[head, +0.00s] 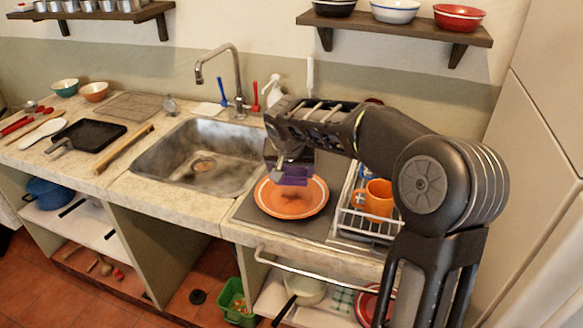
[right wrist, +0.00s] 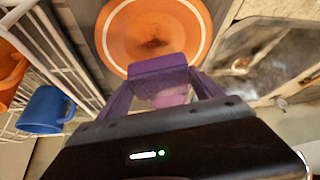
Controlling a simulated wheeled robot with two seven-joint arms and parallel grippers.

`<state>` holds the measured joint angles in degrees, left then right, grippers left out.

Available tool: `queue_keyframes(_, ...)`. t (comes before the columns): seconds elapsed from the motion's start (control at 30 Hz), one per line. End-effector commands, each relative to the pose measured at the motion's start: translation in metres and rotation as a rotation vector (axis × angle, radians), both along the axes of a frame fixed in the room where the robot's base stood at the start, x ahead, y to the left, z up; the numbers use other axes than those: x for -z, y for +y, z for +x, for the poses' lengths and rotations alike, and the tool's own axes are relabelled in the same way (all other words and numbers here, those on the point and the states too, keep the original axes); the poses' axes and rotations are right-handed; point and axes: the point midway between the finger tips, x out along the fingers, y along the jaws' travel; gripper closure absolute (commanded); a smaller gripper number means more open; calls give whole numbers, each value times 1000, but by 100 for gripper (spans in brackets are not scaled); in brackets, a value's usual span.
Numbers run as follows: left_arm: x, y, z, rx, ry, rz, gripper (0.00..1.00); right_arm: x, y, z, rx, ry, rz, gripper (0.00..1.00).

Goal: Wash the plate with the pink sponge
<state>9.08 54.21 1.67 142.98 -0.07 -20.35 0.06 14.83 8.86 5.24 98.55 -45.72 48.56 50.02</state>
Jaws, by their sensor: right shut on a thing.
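The orange plate (head: 308,205) with a pale ring lies on the dark counter mat right of the sink. A dark brown stain shows near its middle, also in the right wrist view (right wrist: 150,22). My right gripper (head: 284,172) is above the plate's far part, pointing down. It is shut on the sponge (head: 293,177), which looks purple rather than pink; it also shows in the right wrist view (right wrist: 158,66). The sponge seems to be above the plate; I cannot tell whether they touch. My left gripper is not in view.
The metal sink (head: 190,165) with a faucet (head: 237,75) lies left of the plate. A white dish rack (head: 350,218) with an orange mug (head: 374,198) stands close to the right; a blue mug (right wrist: 45,108) shows there too. A bowl shelf (head: 400,28) hangs above.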

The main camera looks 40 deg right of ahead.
Motion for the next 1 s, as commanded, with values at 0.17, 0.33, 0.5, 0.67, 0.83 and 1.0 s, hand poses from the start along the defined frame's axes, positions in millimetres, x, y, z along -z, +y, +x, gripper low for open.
queue_keyframes(0.17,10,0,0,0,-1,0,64,18,0,0,0,1,-1,57)
queue_keyframes(0.33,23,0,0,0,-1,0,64,35,0,0,-1,0,-1,57)
queue_keyframes(0.5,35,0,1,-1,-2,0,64,46,0,0,-1,0,-1,57)
queue_keyframes(0.67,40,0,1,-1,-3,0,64,51,0,0,0,-1,-1,57)
queue_keyframes(0.83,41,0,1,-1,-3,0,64,51,0,0,0,-1,-1,57)
queue_keyframes(1.0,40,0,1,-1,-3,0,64,51,0,0,0,-1,-1,57)
